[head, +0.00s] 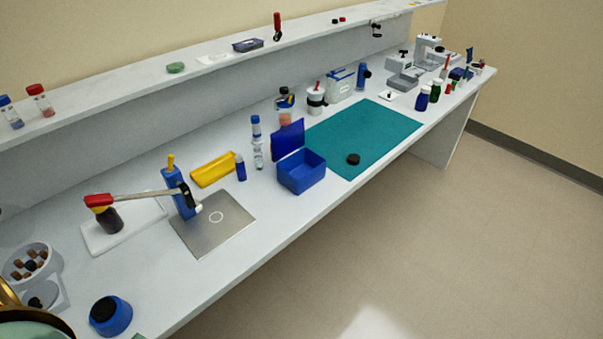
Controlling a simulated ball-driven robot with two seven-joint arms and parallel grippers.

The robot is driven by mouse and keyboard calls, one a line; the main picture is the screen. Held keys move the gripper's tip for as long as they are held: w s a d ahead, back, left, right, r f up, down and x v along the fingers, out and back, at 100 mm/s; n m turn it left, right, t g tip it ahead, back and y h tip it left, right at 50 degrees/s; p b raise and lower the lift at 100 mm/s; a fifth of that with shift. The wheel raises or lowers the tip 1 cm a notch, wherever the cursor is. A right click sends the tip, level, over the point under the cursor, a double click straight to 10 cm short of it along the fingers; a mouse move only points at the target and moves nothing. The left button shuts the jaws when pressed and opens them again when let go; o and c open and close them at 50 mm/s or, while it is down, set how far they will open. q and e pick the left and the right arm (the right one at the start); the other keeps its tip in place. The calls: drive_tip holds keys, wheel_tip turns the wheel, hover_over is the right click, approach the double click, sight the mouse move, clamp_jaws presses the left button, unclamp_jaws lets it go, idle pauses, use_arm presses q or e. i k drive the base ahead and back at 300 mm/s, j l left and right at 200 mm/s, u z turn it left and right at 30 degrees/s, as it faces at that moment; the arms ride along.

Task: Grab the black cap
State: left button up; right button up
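A small round black cap (353,158) lies on the teal mat (385,124), near its front edge and right of the open blue box (302,178). Nothing touches it. Another round black piece (103,309) sits on top of a blue round container (118,318) at the front left of the bench. Neither of my grippers shows in the head view, so I cannot see their state.
A hammer (150,193) lies raised across a dark jar and a blue bottle above a grey metal plate (215,224). Several bottles stand behind the mat and at the far right. The mat around the cap is clear. A long shelf (130,85) runs along the back.

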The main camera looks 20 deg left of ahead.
sight(353, 160)
drive_tip(key=u, duration=0.85)
drive_tip(key=i+l+u, duration=0.2)
drive_tip(key=l+u, duration=0.15)
drive_tip(key=i+l+u, duration=0.15)
drive_tip(key=l+u, duration=0.55)
drive_tip(key=i+l, duration=0.05)
drive_tip(key=l, duration=0.05)
